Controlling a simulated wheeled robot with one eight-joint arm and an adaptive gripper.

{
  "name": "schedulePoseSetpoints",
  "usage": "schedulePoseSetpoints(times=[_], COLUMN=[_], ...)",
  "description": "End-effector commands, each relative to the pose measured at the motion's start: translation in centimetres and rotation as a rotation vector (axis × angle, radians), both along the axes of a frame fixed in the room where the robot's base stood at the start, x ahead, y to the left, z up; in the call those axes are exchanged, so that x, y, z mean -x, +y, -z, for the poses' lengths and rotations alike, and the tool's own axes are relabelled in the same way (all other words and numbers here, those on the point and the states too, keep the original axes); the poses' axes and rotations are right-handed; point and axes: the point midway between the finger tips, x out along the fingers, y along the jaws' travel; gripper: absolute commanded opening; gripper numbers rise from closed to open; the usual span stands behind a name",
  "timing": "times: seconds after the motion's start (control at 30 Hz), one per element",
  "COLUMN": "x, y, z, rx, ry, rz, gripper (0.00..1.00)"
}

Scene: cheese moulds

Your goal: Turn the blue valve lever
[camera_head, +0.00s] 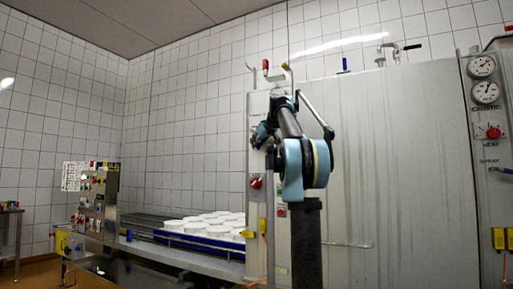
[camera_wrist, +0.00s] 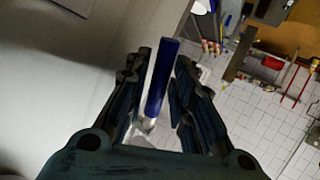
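The blue valve lever (camera_wrist: 161,72) shows in the wrist view as a long blue handle on a pale metal stem. It stands between the two dark fingers of my gripper (camera_wrist: 158,68). The fingers are apart, one on each side of the lever, and a gap shows on the left side. I see no clear grip on it. In the head view my arm reaches up in front of the cabinet, and my fingers are too small to make out. A small blue upright piece (camera_head: 345,65) shows on top of the cabinet; I cannot tell whether it is the same lever.
The large pale cabinet (camera_head: 410,170) fills the right, with gauges (camera_head: 484,80) at its edge. A pipe with a black handle (camera_head: 400,49) stands on top. White moulds (camera_head: 205,222) sit on a conveyor at left. A control post (camera_head: 98,200) stands beyond.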

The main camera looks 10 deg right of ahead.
Motion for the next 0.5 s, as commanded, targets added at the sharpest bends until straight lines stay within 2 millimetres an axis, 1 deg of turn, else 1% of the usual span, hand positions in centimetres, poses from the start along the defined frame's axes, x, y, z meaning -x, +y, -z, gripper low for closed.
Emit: schedulePoseSetpoints(times=[0.13, 0.43, 0.47, 0.5], x=[-0.71, -0.88, -0.88, -0.88], y=[0.31, 0.35, 0.35, 0.35], z=[0.30, 0.39, 0.38, 0.39], rx=[-0.001, -0.001, -0.001, -0.001], ry=[0.001, 0.001, 0.001, 0.001], rz=[-0.001, -0.001, -0.001, -0.001], gripper=[0.23, 0.23, 0.18, 0.09])
